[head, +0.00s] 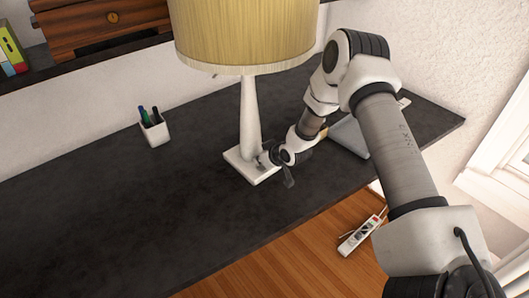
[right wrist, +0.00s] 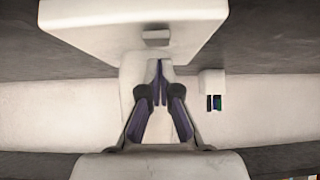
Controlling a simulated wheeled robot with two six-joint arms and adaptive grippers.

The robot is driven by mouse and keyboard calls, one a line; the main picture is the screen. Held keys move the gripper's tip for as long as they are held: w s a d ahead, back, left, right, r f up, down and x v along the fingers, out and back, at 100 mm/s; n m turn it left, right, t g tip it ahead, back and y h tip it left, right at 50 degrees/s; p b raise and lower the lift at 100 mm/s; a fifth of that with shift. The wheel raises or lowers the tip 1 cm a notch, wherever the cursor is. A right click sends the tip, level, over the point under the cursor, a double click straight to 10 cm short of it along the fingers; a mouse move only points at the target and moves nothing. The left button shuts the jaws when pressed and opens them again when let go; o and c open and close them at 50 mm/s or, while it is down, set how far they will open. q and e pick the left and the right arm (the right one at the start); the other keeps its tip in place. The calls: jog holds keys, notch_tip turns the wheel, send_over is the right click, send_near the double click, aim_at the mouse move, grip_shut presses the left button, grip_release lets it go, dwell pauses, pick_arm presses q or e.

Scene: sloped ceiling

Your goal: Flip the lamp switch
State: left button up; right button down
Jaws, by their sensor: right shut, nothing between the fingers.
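The lamp has a ribbed yellow shade (head: 245,35) and a white stem on a square white base (head: 240,168) standing on the dark desk. My right gripper (head: 263,160) is low at the right side of the lamp base, its fingers pointing at it. In the right wrist view the white lamp base (right wrist: 85,25) fills the top, with a small grey switch (right wrist: 155,37) on it. The right gripper (right wrist: 159,68) is shut and empty there, its tips just below the switch in the picture. I cannot tell whether they touch it. My left gripper is not in view.
A white pen cup (head: 155,132) stands on the dark desk (head: 110,215) left of the lamp. A grey flat object (head: 350,138) lies partly behind my right arm. A power strip (head: 361,236) is below the desk's front edge. The desk's left part is clear.

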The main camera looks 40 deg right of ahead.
aim_at(261, 167)
jog(key=r, duration=0.1)
jog(key=r+p, duration=0.2)
jog(key=r, duration=0.1)
jog(key=shift+w+a+r, duration=0.1)
jog(key=shift+w, duration=0.25)
jog(key=shift+s+d+r+b, duration=0.25)
jog(key=shift+s+r+b, duration=0.3)
jog(key=shift+s, duration=0.25)
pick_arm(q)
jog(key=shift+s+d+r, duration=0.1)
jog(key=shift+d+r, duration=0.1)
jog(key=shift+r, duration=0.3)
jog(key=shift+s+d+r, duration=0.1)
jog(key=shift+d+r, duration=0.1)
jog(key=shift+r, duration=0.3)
pick_arm(e)
jog(key=r+v, duration=0.1)
jog(key=v, duration=0.6)
jog(key=shift+w, duration=0.2)
jog(key=shift+a+r, duration=0.15)
